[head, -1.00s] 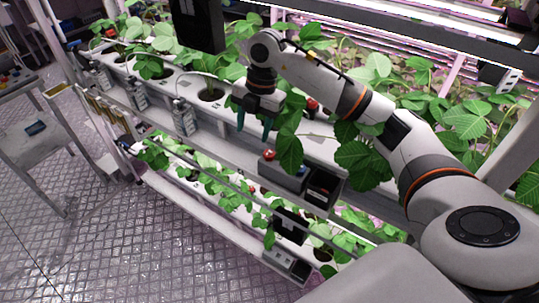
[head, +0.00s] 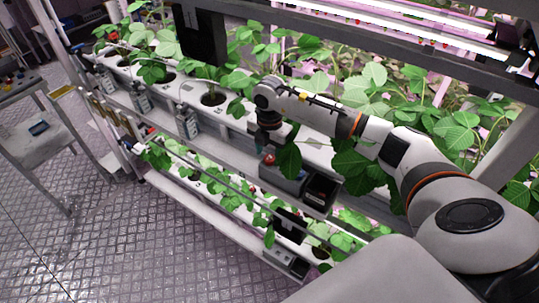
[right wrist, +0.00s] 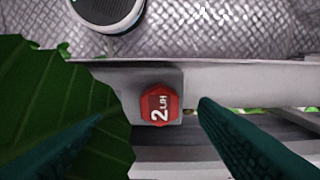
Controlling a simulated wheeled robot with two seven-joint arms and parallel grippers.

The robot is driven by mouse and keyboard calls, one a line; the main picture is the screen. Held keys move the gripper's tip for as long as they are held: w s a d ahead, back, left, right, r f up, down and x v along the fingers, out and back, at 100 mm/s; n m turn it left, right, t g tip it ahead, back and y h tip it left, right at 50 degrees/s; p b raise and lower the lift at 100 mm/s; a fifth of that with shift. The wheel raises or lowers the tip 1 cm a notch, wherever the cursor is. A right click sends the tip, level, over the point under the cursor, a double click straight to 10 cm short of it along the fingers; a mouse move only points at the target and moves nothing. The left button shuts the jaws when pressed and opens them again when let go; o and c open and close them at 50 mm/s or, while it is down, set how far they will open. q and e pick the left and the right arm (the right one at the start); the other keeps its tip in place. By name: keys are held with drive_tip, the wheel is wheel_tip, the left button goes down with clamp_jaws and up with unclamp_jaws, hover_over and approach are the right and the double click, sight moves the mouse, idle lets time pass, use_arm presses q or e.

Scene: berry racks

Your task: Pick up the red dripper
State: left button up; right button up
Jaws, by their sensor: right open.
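The red dripper (head: 268,158) is small and sits at the left end of a grey box on the rack's front edge. A large green leaf (right wrist: 75,95) covers part of the left finger's side. In the head view my right gripper (head: 268,143) is just above the dripper, its fingers hard to make out. My left gripper is not in view.
The grey box (head: 283,179) and a black open box (head: 323,187) sit side by side on the rack edge. A hanging leaf (head: 290,160) is right beside the gripper. Strawberry plants fill the white gutters behind.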

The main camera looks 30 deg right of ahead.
drive_tip(key=shift+f, duration=0.8)
drive_tip(key=c, duration=1)
drive_tip(key=shift+r, duration=0.15)
drive_tip(key=shift+c, duration=0.2)
